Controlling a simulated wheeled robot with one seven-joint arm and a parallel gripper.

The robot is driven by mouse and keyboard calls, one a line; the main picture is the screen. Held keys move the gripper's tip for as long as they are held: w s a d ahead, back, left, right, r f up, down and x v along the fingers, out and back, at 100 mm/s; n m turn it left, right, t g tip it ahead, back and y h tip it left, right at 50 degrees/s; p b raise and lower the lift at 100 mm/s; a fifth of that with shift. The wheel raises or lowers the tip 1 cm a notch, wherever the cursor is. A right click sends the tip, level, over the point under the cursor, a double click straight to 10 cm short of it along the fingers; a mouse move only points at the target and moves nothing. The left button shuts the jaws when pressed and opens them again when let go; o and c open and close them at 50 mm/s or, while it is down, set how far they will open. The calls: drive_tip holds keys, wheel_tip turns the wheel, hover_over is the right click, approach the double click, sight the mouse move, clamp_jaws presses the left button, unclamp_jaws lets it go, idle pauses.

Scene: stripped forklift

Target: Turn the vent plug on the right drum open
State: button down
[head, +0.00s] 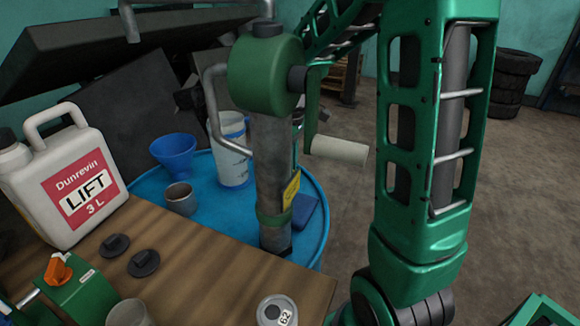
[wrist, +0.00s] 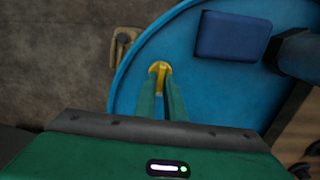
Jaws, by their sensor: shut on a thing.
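The drum (head: 312,225) is blue and round-topped, and stands behind the wooden bench in the head view. Its lid (wrist: 205,90) fills much of the wrist view. A yellow vent plug (wrist: 158,67) sits on the lid near its rim. My gripper (wrist: 161,84) reaches over the lid with its two green fingers close together, shut on the yellow plug. The fingers hide part of the plug. In the head view neither plug nor fingers can be made out; my green arm stands at the right.
A green hand-crank pump (head: 271,150) rises from the drum. A blue block (wrist: 232,36), a blue funnel (head: 174,155), a metal cup (head: 181,198) and a white-blue bucket (head: 231,165) are on the lid. The bench (head: 205,265) holds a white jug (head: 45,190) and a can (head: 275,310).

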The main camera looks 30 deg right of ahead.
drive_tip(key=shift+w+d+r+n, duration=0.1)
drive_tip(key=shift+w+r+n, duration=0.1)
drive_tip(key=shift+n, duration=0.3)
drive_tip(key=c, duration=1.8)
unclamp_jaws()
drive_tip(key=shift+c, duration=0.2)
drive_tip(key=shift+s+f, duration=0.1)
wheel_tip(320, 180, up, 11)
drive_tip(key=shift+f, duration=0.15)
